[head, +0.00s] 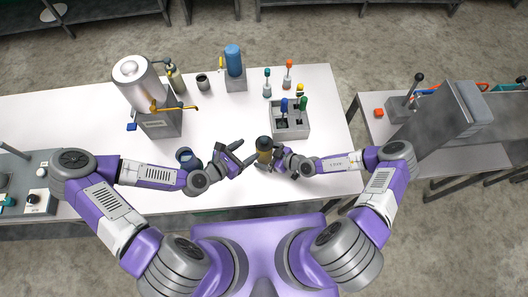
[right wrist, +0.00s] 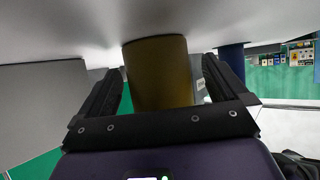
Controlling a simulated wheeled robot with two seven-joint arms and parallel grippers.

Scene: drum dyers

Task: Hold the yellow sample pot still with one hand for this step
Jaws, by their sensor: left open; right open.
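The yellow sample pot (head: 264,144) stands on the white table near its front edge, an upright cylinder of dull olive-yellow with a dark upper part in the head view. In the right wrist view the pot (right wrist: 158,65) stands between the two fingers of my right gripper (head: 273,158). These fingers are spread, with a gap visible at least on the right side. My left gripper (head: 236,160) is open and empty, just left of the pot and apart from it.
A grey rack (head: 290,124) with blue- and green-handled tools stands behind the pot. A blue jar (head: 184,154) sits beside my left forearm. A large metal drum (head: 138,82) and a blue cylinder on a stand (head: 233,60) are farther back. The table middle is clear.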

